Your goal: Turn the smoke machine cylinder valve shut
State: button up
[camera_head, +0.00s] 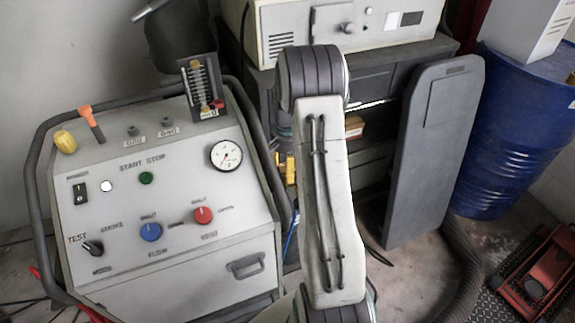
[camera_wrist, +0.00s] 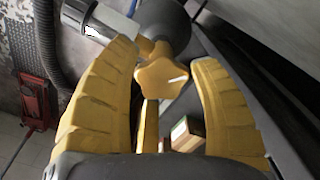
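In the wrist view a yellow star-shaped valve knob (camera_wrist: 162,77) faces me, with a pale mark on it. Behind it are a brass-coloured stem and a dark rounded cylinder end (camera_wrist: 167,20). My gripper (camera_wrist: 165,58) has its two yellow fingers apart, one on each side of the knob, with gaps visible; I see no clear contact. The depth between fingertips and knob is hard to judge. In the head view the smoke machine (camera_head: 180,245) stands at left, a grey console with gauge and knobs. My arm hides most of the area around the valve there.
A blue drum (camera_head: 510,140) and a grey upright panel (camera_head: 435,150) stand at right. A cabinet with a pale instrument (camera_head: 350,27) is behind my arm. A thick hose (camera_head: 458,270) and a red jack-like tool (camera_head: 540,285) lie on the floor. A chrome fitting (camera_wrist: 90,22) is near the left finger.

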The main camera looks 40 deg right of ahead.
jog(key=o, duration=0.3)
jog(key=shift+w, duration=0.1)
jog(key=shift+r, duration=0.1)
